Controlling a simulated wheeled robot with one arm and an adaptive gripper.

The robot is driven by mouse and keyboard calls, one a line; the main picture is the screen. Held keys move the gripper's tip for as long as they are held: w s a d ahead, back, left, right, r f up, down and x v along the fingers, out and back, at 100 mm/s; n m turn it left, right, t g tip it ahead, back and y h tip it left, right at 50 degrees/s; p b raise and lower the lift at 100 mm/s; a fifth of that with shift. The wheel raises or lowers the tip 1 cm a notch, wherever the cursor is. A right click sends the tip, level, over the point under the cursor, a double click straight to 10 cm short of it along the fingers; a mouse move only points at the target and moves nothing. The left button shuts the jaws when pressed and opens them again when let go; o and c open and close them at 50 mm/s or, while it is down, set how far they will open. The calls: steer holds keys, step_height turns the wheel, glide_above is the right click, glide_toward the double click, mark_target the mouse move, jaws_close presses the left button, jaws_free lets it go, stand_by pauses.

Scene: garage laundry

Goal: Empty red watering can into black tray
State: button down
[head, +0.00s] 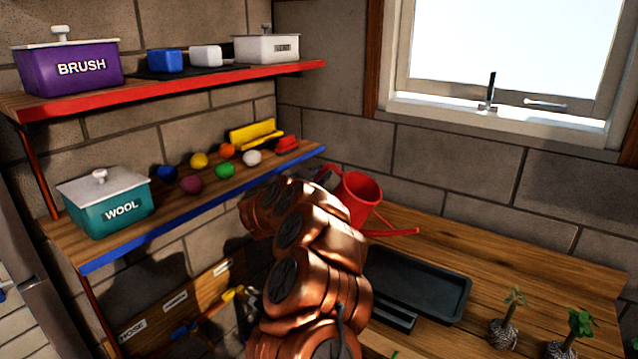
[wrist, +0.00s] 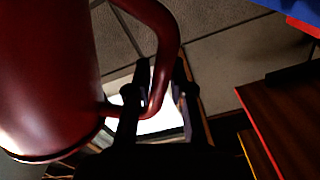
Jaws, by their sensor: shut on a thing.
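The red watering can (head: 359,198) is in the air above the wooden worktop, beyond my copper arm in the head view. Its spout points right, over the back of the black tray. The black tray (head: 440,287) lies flat on the worktop, partly hidden by my arm; its visible floor looks bare. In the wrist view the can's body (wrist: 50,70) fills the left side, and its curved handle runs between the dark fingers of my gripper (wrist: 158,95). My gripper is shut on that handle. The can's contents are not visible.
A blue-edged shelf (head: 190,212) with coloured balls and a teal WOOL box (head: 108,205) is close on the left. A red-edged shelf (head: 180,88) is above it. The worktop behind the tray is clear.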

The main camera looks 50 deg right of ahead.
mark_target(331, 167)
steer(key=shift+s+d+r+m+b, duration=0.1)
steer(key=shift+s+r+m+b, duration=0.85)
steer(key=shift+b, duration=1.05)
steer(key=shift+s+d+r+m+b, duration=0.1)
steer(key=shift+s+r+m+b, duration=0.8)
steer(key=shift+b, duration=1.05)
steer(key=shift+s+d+r+m+b, duration=0.1)
steer(key=shift+s+r+m+b, duration=0.2)
steer(key=shift+s+m+b, duration=0.45)
steer(key=shift+s+d+r+m+b, duration=0.1)
steer(key=shift+s+r+m+b, duration=0.25)
steer(key=shift+s, duration=0.65)
steer(key=shift+s+d+r+m+b, duration=0.1)
steer(key=shift+s+r+m+b, duration=0.15)
steer(key=shift+s+m+b, duration=0.45)
steer(key=shift+m, duration=0.65)
steer(key=shift+s+d+r, duration=0.1)
steer(key=shift+s+r, duration=0.75)
steer(key=shift+s, duration=0.25)
steer(key=shift+s+d+r, duration=0.1)
steer(key=shift+s+r, duration=0.7)
steer(key=shift+s, duration=0.3)
steer(key=shift+s, duration=0.15)
